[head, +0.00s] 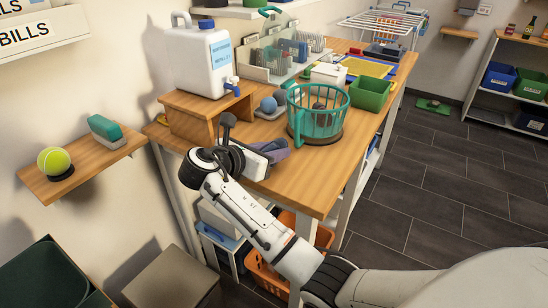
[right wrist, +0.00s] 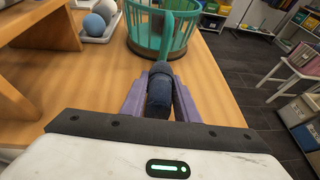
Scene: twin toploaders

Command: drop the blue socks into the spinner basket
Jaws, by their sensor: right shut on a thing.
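The blue socks (right wrist: 159,92) are a dark blue roll held between the purple fingers of my right gripper (right wrist: 160,100) in the right wrist view. In the head view my right gripper (head: 272,151) is over the front left of the wooden table, and its fingers largely hide the socks. The teal spinner basket (head: 302,122) stands on a dark round base just beyond and to the right of the gripper. It also shows in the right wrist view (right wrist: 180,38), ahead of the fingers. A dark rounded thing shows inside it in the head view. My left gripper is not in view.
A wooden stand (head: 195,114) bearing a white jug (head: 203,62) is left of the basket. A tray with a blue ball (head: 268,104) and a grey one sits between them. A green bin (head: 370,93) is right of the basket. Bare tabletop lies before the basket.

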